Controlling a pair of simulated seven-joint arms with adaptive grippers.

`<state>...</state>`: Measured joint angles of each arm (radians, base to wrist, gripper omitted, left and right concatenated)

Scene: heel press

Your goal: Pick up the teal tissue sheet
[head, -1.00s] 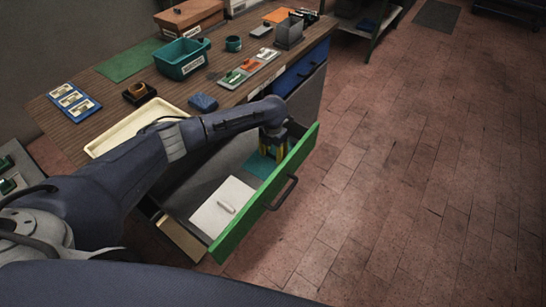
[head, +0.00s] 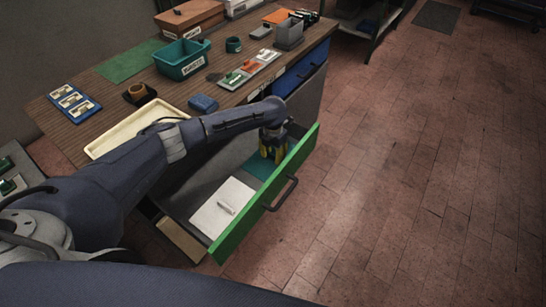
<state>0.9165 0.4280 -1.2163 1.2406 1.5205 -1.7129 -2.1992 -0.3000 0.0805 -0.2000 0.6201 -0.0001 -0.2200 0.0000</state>
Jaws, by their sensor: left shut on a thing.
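The teal tissue sheet (head: 261,167) lies in the far part of the open green-fronted drawer (head: 262,200). My left gripper (head: 271,157), with yellow fingers, reaches down into the drawer at the sheet's far end. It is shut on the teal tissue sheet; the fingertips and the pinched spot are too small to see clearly. Most of the sheet still appears flat on the drawer floor. My right gripper is not in view.
A white lidded box or pad (head: 222,207) lies in the near part of the drawer. The drawer front has a dark handle (head: 283,193). On the workbench above are a cream tray (head: 135,131), a teal bin (head: 181,60) and a blue block (head: 203,103). Open floor lies to the right.

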